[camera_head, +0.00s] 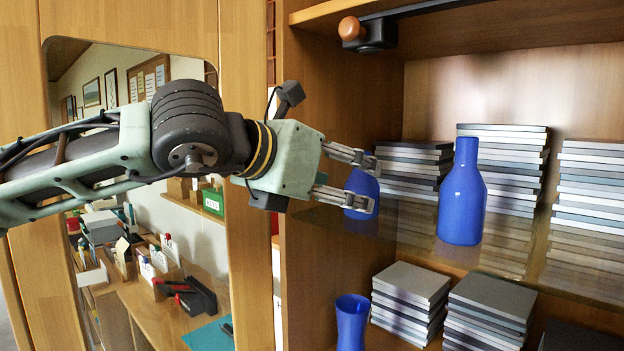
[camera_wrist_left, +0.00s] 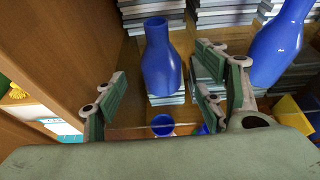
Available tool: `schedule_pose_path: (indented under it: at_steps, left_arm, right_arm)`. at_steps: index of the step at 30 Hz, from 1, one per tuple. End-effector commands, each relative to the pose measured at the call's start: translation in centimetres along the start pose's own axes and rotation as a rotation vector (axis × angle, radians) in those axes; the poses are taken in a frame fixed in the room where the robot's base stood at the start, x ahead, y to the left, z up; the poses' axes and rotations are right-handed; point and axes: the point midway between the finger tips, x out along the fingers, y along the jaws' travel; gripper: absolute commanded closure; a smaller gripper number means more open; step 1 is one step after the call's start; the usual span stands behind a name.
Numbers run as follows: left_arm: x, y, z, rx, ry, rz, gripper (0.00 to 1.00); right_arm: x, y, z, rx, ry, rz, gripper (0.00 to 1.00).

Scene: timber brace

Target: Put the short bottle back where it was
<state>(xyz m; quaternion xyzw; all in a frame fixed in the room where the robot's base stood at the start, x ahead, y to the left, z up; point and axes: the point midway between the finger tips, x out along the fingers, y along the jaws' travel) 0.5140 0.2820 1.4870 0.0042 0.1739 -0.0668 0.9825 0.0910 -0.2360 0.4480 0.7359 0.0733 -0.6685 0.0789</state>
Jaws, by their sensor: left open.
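The short blue bottle (camera_head: 361,187) stands upright on the glass shelf near the cabinet's left wall, partly hidden by my left gripper's fingers in the head view. My left gripper (camera_head: 368,186) is open, with one finger above and one below the bottle in that picture. In the left wrist view the short bottle (camera_wrist_left: 161,62) shows whole in the gap between the fingers (camera_wrist_left: 160,80), touching neither. How deep it lies between them I cannot tell. A taller blue bottle (camera_head: 462,198) stands to the right on the same shelf. My right gripper is not in view.
Stacks of grey boards (camera_head: 412,170) stand behind the bottles on the glass shelf (camera_head: 420,243). A blue vase (camera_head: 351,322) and more stacks (camera_head: 410,290) are on the level below. The cabinet's left side panel (camera_head: 335,265) is close to my left gripper.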

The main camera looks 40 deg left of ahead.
Motion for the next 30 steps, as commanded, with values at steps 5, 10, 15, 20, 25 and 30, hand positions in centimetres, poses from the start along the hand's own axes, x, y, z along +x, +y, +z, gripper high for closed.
schedule_pose_path:
  at_steps: [5, 10, 15, 20, 25, 30]
  left_arm:
    - [-3.6, 0.0, -0.1, 0.000, -0.007, -0.001, 0.36]
    - [-6.0, 0.0, -0.1, -0.001, -0.003, 0.000, 0.36]
    - [-7.2, 0.0, -0.1, 0.001, 0.000, -0.001, 0.36]
    - [-7.3, 0.0, -0.1, 0.001, 0.002, 0.000, 0.36]
    - [-7.3, 0.0, -0.1, 0.001, 0.002, 0.000, 0.36]
    - [-7.3, 0.0, -0.1, 0.001, 0.001, -0.001, 0.36]
  right_arm:
    - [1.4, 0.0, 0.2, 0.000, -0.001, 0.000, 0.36]
    - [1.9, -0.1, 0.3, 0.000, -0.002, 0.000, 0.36]
    - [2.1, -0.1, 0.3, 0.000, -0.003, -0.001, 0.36]
    - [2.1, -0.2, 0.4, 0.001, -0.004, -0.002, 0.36]
    - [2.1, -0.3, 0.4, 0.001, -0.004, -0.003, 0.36]
    - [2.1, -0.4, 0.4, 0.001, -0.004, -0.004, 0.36]
